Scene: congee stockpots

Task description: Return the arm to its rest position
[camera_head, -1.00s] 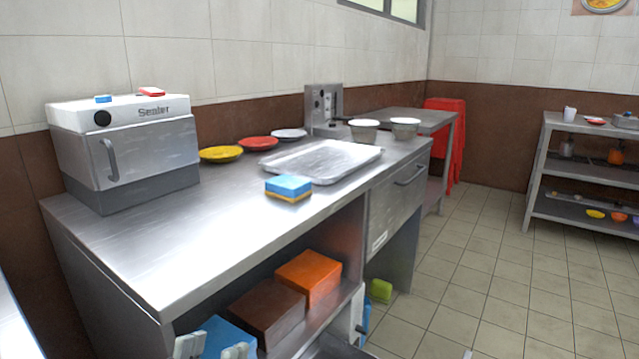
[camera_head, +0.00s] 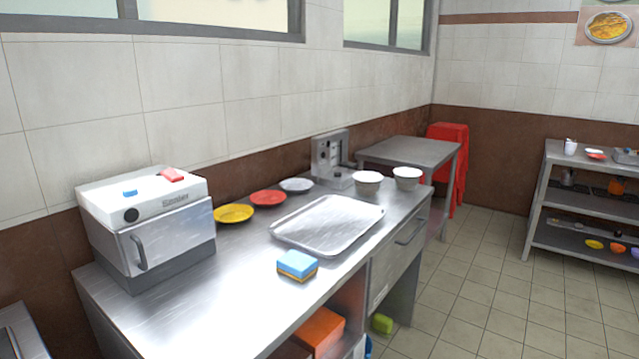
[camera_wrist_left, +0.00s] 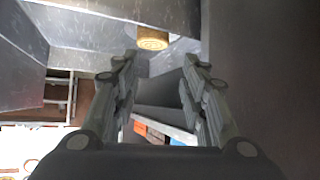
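My left gripper (camera_wrist_left: 161,62) shows in the left wrist view with its two dark fingers spread apart. Nothing is between the fingertips. Beyond them are grey metal surfaces and a round, gold-coloured thing (camera_wrist_left: 153,42). The left gripper does not show in the head view now. My right gripper is in neither view.
The steel counter (camera_head: 205,305) holds a white sealer box (camera_head: 150,235), a blue-and-yellow sponge (camera_head: 297,265), a metal tray (camera_head: 328,225), yellow (camera_head: 233,213) and red (camera_head: 267,198) plates and two bowls (camera_head: 368,182). A shelf rack (camera_head: 590,205) stands right.

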